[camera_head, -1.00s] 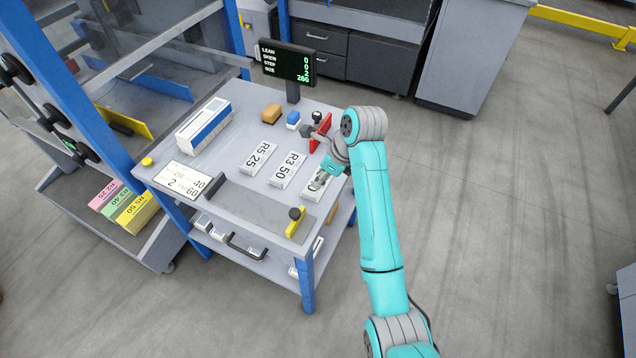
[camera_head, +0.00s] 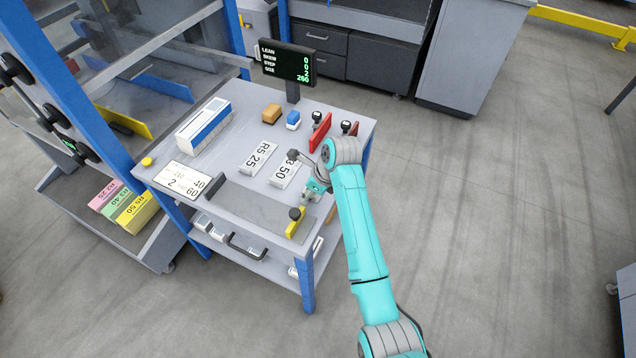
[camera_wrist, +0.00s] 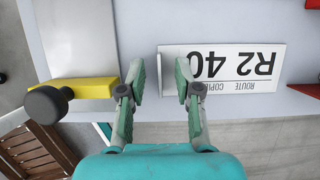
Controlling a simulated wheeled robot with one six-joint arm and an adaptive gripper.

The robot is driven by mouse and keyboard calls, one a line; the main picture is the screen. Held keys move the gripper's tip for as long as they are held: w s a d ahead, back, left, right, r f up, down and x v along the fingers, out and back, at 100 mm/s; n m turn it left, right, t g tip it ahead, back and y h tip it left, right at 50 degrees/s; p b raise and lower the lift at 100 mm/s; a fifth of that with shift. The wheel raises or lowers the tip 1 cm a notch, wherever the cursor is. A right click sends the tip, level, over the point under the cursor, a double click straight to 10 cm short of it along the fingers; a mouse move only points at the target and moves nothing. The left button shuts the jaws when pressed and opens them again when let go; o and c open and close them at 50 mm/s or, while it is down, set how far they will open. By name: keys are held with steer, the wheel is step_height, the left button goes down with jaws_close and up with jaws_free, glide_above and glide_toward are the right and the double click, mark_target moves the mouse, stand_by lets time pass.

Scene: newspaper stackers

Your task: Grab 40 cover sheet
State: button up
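The cover sheet (camera_wrist: 225,67) is a white card printed "R2 40" and "ROUTE COPIES". It lies flat near the front edge of the table in the wrist view, upside down to that view. My gripper (camera_wrist: 160,62) is open and empty, with its two green finger pads apart. Its right finger overlaps the left end of the card in the picture; the left finger is over bare table. I cannot tell its height above the table. In the head view my gripper (camera_head: 316,188) hides this card beside the R3 50 card (camera_head: 283,172).
The R5 25 card (camera_head: 258,157) lies further left. A yellow bar with a dark knob (camera_head: 295,222) stands near the front edge, left of my gripper in the wrist view.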

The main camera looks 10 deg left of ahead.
jaws_close()
steer(key=shift+r, duration=0.1)
